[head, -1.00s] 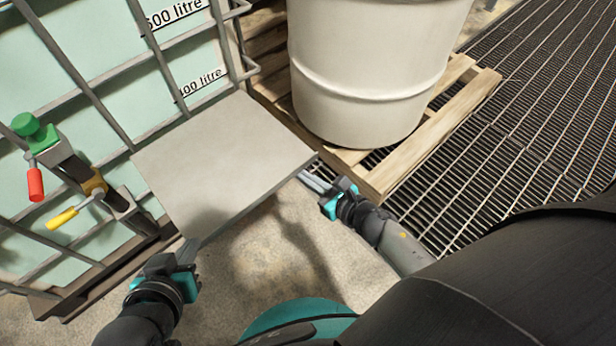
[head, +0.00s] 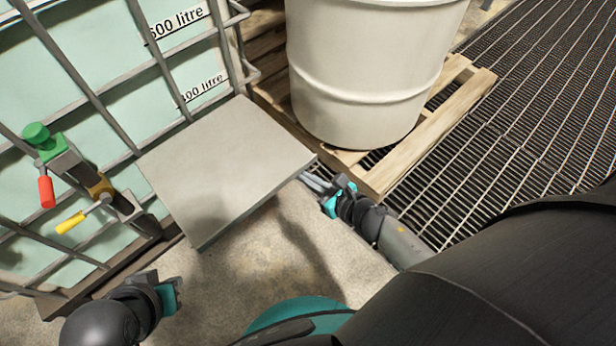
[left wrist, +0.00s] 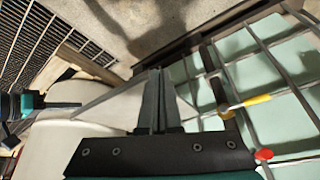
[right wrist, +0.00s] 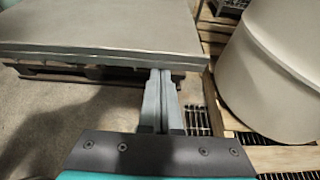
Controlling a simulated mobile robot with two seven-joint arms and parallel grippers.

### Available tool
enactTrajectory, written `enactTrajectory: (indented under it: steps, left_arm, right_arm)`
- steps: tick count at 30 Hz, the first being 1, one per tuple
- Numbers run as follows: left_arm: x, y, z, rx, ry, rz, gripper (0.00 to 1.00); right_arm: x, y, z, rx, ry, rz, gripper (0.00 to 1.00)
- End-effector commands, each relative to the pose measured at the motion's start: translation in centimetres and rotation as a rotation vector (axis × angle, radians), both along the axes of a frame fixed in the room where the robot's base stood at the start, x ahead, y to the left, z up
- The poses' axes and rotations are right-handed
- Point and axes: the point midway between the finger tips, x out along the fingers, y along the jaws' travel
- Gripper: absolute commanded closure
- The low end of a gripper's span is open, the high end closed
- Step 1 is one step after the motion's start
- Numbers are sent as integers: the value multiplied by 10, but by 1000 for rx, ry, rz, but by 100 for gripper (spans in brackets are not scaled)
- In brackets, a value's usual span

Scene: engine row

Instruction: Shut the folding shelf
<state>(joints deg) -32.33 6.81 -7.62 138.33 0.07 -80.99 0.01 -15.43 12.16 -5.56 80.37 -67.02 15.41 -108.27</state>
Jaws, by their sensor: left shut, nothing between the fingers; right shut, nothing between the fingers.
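The folding shelf is a flat grey panel (head: 225,165) that stands out from the caged tank, roughly level. My right gripper (head: 313,183) is shut and empty beside the shelf's right corner, close to its edge. In the right wrist view its fingers (right wrist: 160,98) show just below the shelf edge (right wrist: 100,55); whether they touch cannot be told. My left gripper (head: 168,294) is below the shelf's near left corner, apart from it in the head view, with its fingertips hidden there. The left wrist view shows its shut, empty fingers (left wrist: 156,100) in front of the pale panel (left wrist: 112,105).
The caged tank (head: 100,120) carries a valve with green (head: 36,135), red (head: 46,192) and yellow (head: 70,223) handles left of the shelf. A white drum (head: 370,70) on a wooden pallet (head: 425,140) stands right of it. Concrete floor (head: 275,245) lies clear below.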

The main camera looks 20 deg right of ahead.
Motion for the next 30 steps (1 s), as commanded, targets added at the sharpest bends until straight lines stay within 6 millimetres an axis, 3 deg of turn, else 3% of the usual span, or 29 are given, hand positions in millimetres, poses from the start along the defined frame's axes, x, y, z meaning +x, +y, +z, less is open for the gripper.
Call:
enactTrajectory:
  steps: [11, 30]
  left_arm:
    - [0, 2, -7, 8, 26, 5, 100]
    - [-11, 3, -77, 21, 131, 0, 100]
  right_arm:
    - [4, -1, 10, -1, 0, 0, 100]
    - [5, -7, 28, -20, 46, 1, 100]
